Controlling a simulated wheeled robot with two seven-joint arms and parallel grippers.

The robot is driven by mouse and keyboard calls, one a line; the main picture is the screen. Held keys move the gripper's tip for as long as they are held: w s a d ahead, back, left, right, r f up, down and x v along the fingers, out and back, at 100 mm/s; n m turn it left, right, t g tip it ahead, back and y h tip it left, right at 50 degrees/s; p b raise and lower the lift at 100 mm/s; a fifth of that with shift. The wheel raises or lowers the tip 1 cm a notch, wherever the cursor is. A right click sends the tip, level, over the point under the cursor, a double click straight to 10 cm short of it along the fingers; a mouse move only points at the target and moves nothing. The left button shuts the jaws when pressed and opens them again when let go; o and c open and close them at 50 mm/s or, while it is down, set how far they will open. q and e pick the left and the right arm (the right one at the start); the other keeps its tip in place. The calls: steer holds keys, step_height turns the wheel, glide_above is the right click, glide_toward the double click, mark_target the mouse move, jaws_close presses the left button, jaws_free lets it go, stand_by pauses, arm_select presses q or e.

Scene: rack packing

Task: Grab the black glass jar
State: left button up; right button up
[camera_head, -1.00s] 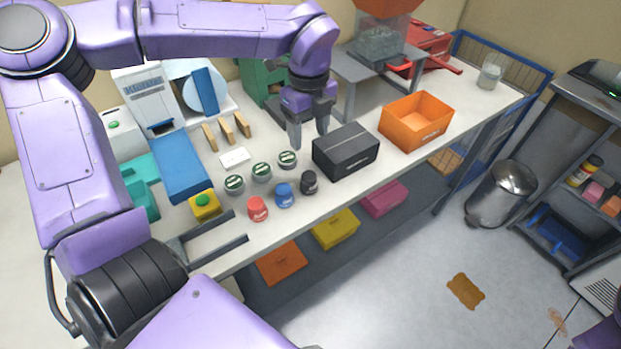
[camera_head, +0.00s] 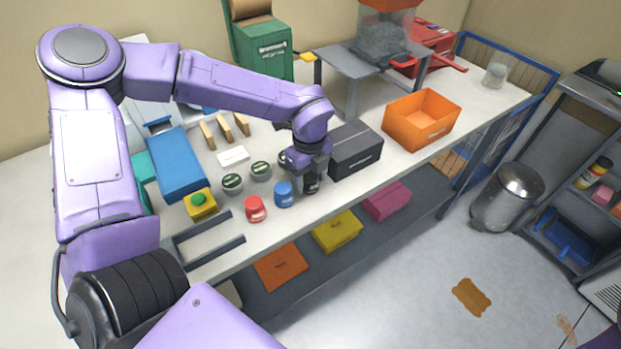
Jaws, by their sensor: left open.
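The black glass jar (camera_head: 311,186) stands on the white table near its front edge, in the row with a blue jar (camera_head: 284,195) and a red jar (camera_head: 256,209). My left gripper (camera_head: 308,182) is open and low over the black jar, with its fingers down around or beside it; I cannot tell which. The gripper hides much of the jar. My right gripper is out of the picture.
A black box (camera_head: 357,152) stands close to the right of the gripper. Several lidded jars, one of them here (camera_head: 232,183), stand behind the row. An orange bin (camera_head: 421,118) is farther right. A yellow button box (camera_head: 200,203) is at the left.

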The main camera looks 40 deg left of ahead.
arm_select(q)
steer(key=shift+f, duration=0.3)
steer(key=c, duration=0.9)
steer(key=shift+w+r, duration=0.1)
